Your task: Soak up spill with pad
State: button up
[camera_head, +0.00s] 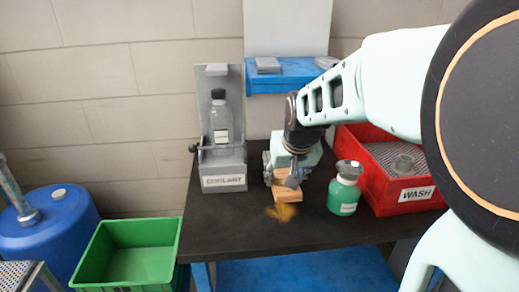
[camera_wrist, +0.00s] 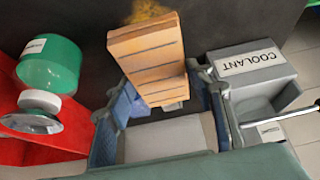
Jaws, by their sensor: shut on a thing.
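My gripper (camera_head: 285,180) is low over the dark bench and shut on an orange-tan pad (camera_head: 283,192). In the wrist view the pad (camera_wrist: 150,55) sticks out from between the fingers (camera_wrist: 160,105), with dark lines across its face. An orange-brown spill (camera_head: 281,212) lies on the bench top just in front of the pad's near end. It also shows in the wrist view (camera_wrist: 150,10) at the top, beyond the pad's end. I cannot tell whether the pad touches the bench or the spill's edge.
A grey COOLANT holder (camera_head: 224,182) with a clear bottle (camera_head: 221,122) stands left of my gripper. A green bottle (camera_head: 344,190) and a red WASH bin (camera_head: 387,201) stand right. A green crate (camera_head: 130,262) and blue drum (camera_head: 42,225) are left of the bench. The front bench top is clear.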

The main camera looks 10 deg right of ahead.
jog(key=shift+d+b, duration=0.5)
jog(key=shift+d, duration=6.05)
jog(key=shift+f, duration=0.1)
